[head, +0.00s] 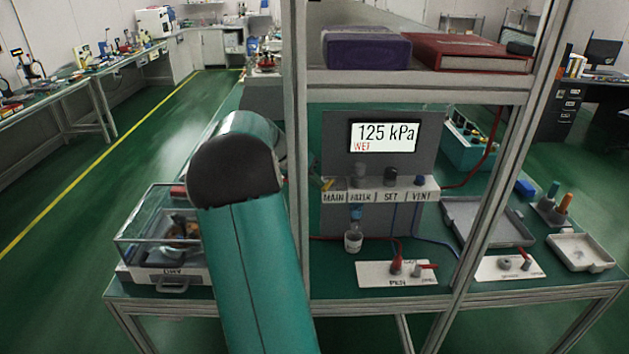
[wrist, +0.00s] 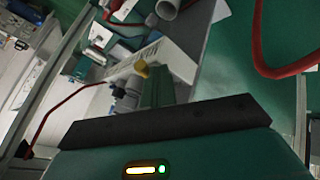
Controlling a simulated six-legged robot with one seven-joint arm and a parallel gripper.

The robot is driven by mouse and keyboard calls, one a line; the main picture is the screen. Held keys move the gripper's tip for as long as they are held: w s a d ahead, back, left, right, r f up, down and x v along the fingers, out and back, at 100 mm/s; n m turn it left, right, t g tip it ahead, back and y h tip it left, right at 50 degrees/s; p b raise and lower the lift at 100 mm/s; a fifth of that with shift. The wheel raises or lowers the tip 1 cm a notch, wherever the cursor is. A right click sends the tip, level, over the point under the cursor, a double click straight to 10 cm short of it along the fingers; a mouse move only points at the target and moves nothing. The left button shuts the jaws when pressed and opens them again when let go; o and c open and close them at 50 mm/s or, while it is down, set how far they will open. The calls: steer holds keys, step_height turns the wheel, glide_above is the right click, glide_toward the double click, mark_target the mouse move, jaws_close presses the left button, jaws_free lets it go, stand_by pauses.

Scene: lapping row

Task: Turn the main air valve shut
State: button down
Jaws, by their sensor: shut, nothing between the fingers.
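The air panel (head: 377,155) stands on the bench in the head view, and its display reads 125 kPa with WET in red below. The MAIN valve's yellow handle (head: 328,184) sits at the left end of the labelled ledge, above the word MAIN. In the wrist view a yellow piece (wrist: 142,70), apparently that handle, shows right at the fingertips. My gripper (wrist: 157,76) is shut and empty beside it; whether they touch I cannot tell. In the head view my arm and the frame post hide most of the gripper.
Along the ledge are the FILTER (head: 359,176), SET (head: 390,178) and VENT (head: 420,181) controls. A frame post (head: 296,120) stands close left of the panel. A shelf (head: 420,84) with books spans above. A glass-sided case (head: 160,225) stands left of my arm.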

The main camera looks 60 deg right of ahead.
steer(key=shift+s+a+n, duration=0.15)
steer(key=shift+s+a, duration=0.1)
steer(key=shift+s, duration=0.3)
steer(key=shift+s+a+n, duration=0.15)
steer(key=shift+s+a, duration=0.05)
steer(key=shift+s, duration=0.65)
steer(key=shift+f, duration=0.1)
